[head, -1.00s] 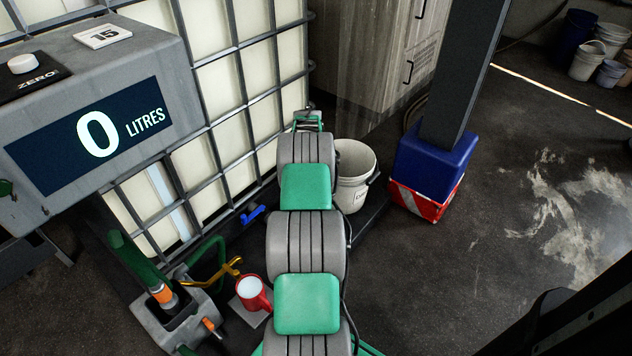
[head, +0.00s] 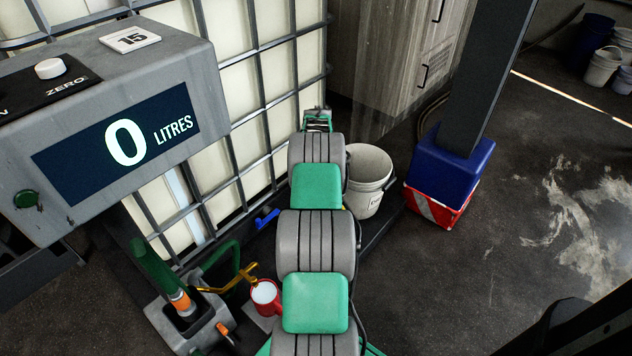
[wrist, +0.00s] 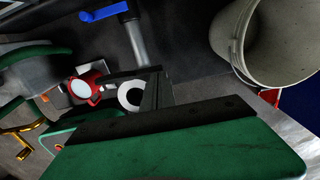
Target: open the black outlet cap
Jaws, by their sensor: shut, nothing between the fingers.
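My gripper (wrist: 152,92) shows in the wrist view as dark fingers shut with nothing between them, beyond my green wrist body. In the head view my arm reaches away toward the caged white tank (head: 245,95). The blue valve handle (head: 267,218) is low in front of the tank, left of my arm. In the wrist view the blue handle (wrist: 105,12) is at the top, next to a grey pipe (wrist: 138,45), apart from my fingers. I cannot make out the black outlet cap for certain. A white ring with a dark centre (wrist: 130,95) shows beside my fingers.
A red mug (head: 266,297) stands by the brass tap (head: 235,280) and green-handled pump. A white bucket (head: 368,180) is right of my arm. A blue and red post base (head: 450,170) stands further right. The display box (head: 130,135) reads 0 litres. Floor at right is clear.

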